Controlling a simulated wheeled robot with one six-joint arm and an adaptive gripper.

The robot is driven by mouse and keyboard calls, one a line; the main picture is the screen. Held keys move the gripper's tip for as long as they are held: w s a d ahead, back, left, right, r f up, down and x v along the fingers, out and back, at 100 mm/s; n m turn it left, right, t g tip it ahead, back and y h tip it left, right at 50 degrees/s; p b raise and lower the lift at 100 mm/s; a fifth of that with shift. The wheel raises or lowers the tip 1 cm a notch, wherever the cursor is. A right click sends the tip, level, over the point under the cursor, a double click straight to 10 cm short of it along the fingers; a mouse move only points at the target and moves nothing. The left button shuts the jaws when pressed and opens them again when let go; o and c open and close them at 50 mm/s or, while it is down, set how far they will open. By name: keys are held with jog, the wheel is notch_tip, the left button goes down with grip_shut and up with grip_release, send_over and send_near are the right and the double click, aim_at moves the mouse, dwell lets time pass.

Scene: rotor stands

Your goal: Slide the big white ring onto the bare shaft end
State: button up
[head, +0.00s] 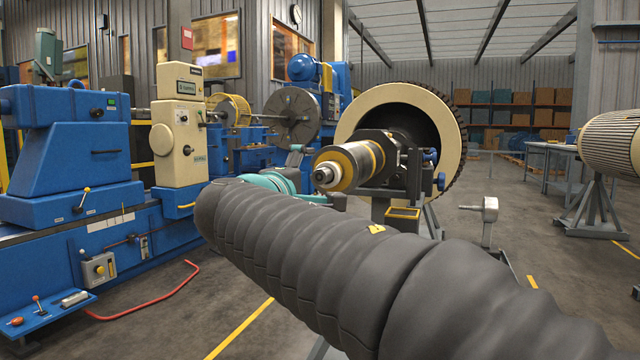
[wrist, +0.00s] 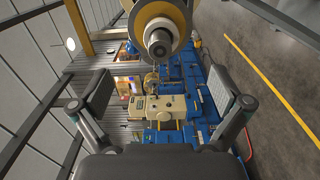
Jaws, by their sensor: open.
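The bare shaft end (head: 325,175) is a stepped metal tip with a cream and yellow collar behind it, pointing toward the left front in the head view. It also shows at the top of the wrist view (wrist: 158,43). A big cream-white ring (head: 455,148) with a dark toothed rim surrounds the dark middle farther back; I cannot tell whether it is loose or part of the rotor. My gripper (wrist: 157,92) is open, its two fingers wide apart with nothing between them. The shaft end lies beyond and above the fingers in the wrist view. My arm hides the gripper's surroundings in the head view.
A blue machine (head: 70,200) with a cream control box (head: 180,125) fills the left. A dark support stand (head: 405,190) carries the shaft. Another rotor (head: 610,145) stands at right. A red hose (head: 150,305) lies on the floor. Floor is open at right.

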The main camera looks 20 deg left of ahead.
aim_at(319, 177)
jog(key=shift+c, duration=1.4)
jog(key=shift+s+a+r+n, duration=0.1)
jog(key=shift+s+a+n, duration=0.2)
jog(key=shift+s, duration=0.15)
jog(key=shift+s+a+r+n, duration=0.1)
jog(key=shift+s+a+n, duration=0.05)
jog(key=shift+s+n, duration=0.2)
jog(key=c, duration=0.8)
jog(key=shift+o, duration=0.2)
jog(key=shift+w+d+f+n+p, duration=0.15)
jog(key=shift+w+n, duration=0.5)
jog(key=shift+n, duration=0.65)
jog(key=shift+w+d+n+p, duration=0.2)
jog(key=shift+w+n, duration=0.45)
jog(key=shift+n, duration=0.7)
jog(key=shift+w+d+f+n+p, duration=0.1)
jog(key=shift+w+n+p, duration=0.15)
jog(key=shift+w+n, duration=0.75)
jog(key=shift+s, duration=0.2)
